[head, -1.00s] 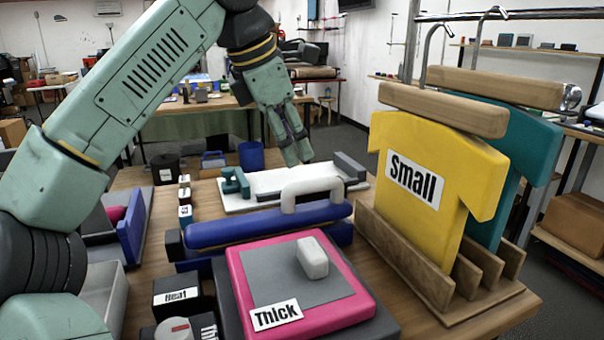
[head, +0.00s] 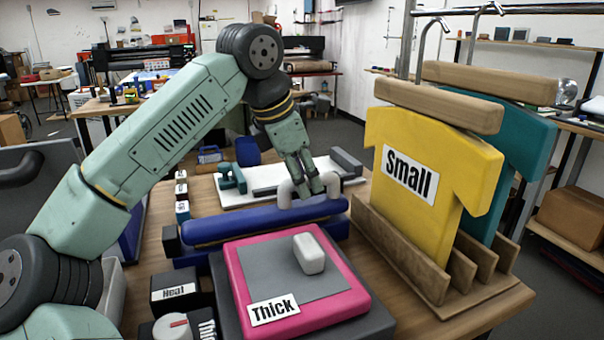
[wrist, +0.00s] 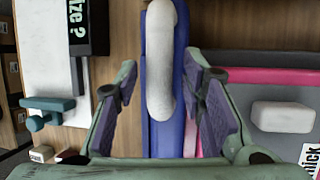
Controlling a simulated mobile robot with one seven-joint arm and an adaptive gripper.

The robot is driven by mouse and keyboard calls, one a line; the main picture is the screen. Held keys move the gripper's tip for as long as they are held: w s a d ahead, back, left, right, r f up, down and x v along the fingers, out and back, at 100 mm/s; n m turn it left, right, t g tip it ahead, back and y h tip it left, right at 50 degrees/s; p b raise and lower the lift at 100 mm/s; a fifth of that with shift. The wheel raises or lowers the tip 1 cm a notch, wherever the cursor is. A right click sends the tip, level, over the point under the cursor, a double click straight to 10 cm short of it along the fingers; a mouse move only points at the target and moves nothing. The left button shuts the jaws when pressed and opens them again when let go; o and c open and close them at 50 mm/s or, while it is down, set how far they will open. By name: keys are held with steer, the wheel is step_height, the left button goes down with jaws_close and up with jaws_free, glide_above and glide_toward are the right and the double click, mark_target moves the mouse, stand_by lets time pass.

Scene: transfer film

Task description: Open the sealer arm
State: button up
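The sealer arm (head: 225,230) is a long blue padded bar lying level along a dark blue base (head: 190,258). A white arched handle (head: 285,195) stands on its right part. My gripper (head: 316,188) points down at the handle, its fingers overlapping the arch in the head view. In the wrist view, the open fingers lie on either side of the white handle (wrist: 160,65), with visible gaps. The blue arm (wrist: 152,135) runs lengthwise between them. The head view hides part of the handle behind the fingers.
A pink-rimmed "Thick" press (head: 350,295) with a white block (head: 309,253) stands in front. A rack with a yellow "Small" shirt (head: 430,165) and a teal shirt (head: 525,150) rises at right. A white board (head: 235,197) with a teal clamp (head: 231,178) lies behind.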

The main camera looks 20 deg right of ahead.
jaws_close()
stand_by(0.6)
